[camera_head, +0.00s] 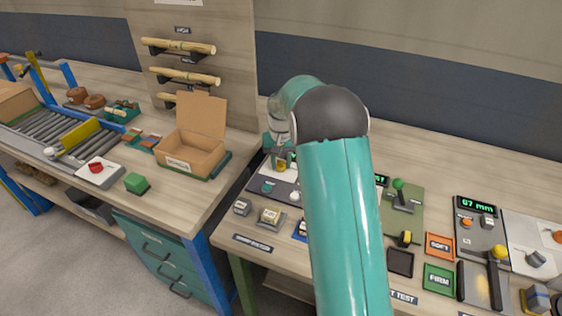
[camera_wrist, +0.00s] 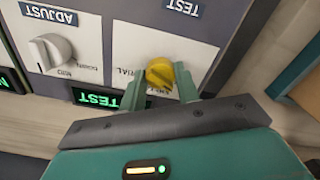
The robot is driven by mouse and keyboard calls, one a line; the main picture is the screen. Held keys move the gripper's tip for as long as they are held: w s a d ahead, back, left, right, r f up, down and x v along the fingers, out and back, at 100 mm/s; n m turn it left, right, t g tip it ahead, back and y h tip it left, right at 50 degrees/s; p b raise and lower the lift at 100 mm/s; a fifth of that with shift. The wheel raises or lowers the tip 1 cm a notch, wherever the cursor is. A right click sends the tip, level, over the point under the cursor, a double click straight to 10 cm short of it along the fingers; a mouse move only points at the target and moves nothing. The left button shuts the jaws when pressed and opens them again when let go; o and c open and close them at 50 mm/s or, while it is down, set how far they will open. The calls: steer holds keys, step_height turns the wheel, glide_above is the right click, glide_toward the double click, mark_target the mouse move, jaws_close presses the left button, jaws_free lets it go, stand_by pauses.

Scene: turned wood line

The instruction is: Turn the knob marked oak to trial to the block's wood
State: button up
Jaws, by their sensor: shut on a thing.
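A yellow knob (camera_wrist: 160,73) sits on a white plate (camera_wrist: 133,45) in the wrist view. The plate has TRIAL printed beside the knob; other small print near the fingers is partly covered. My gripper (camera_wrist: 160,84) is shut on the yellow knob, one finger on each side. In the head view a small yellow part (camera_head: 281,165) shows at the end of my arm, where my forearm hides much of the panel. A light block (camera_head: 269,215) stands on a small grey pad near the bench's front edge; its lettering is too small to read.
A white knob (camera_wrist: 50,50) is beside the plate, under an ADJUST label. A green display (camera_wrist: 98,97) reads TEST. In the head view an open cardboard box (camera_head: 190,155) stands left of the panel, and green FIRM (camera_head: 439,279) and orange SOFT (camera_head: 440,246) pads lie right.

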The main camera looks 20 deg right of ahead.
steer(key=m, duration=0.3)
steer(key=shift+m, duration=0.4)
steer(key=shift+a+r+m, duration=0.1)
steer(key=shift+m, duration=2.2)
steer(key=o, duration=1)
